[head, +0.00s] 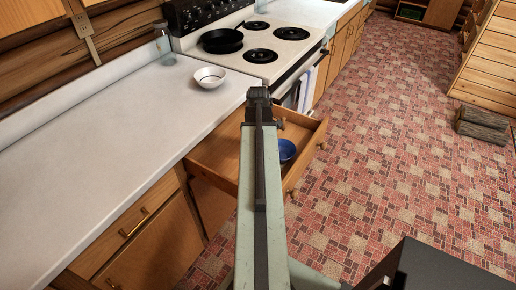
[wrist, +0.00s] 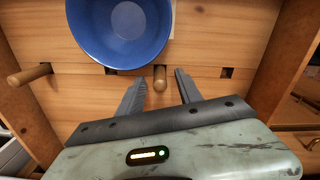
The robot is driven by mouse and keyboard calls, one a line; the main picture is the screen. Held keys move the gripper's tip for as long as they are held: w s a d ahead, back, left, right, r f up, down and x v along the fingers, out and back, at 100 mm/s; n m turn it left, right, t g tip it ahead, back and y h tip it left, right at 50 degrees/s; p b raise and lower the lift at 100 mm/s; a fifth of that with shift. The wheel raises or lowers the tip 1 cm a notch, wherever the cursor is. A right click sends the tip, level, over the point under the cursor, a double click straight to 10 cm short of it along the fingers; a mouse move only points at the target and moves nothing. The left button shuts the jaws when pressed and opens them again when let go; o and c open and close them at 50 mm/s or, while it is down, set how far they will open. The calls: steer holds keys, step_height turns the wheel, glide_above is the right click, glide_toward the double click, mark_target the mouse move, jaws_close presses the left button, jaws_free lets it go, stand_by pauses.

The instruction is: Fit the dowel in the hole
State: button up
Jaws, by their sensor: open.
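In the wrist view my gripper (wrist: 159,82) is open, with its two dark fingers spread apart. The rounded end of a wooden dowel (wrist: 160,74) shows between the fingertips, and I see no finger pressed on it; the depth between them is hard to judge. Another wooden dowel (wrist: 30,74) sticks out at the left. Dark square openings, one left of the middle dowel (wrist: 110,70) and one to its right (wrist: 227,73), show in the wood. In the head view my arm reaches over the open wooden drawer (head: 215,157) and hides part of it.
A blue bowl (wrist: 120,30) lies close above the fingers; the head view shows it in the drawer (head: 286,150). A white bowl (head: 210,77) stands on the counter (head: 110,130) near the stove (head: 265,45). The tiled floor (head: 400,130) right of the drawer is largely clear.

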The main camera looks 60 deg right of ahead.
step_height(320, 180, up, 7)
steer(key=p, duration=0.5)
steer(key=shift+f+p, duration=0.2)
steer(key=shift+p, duration=0.1)
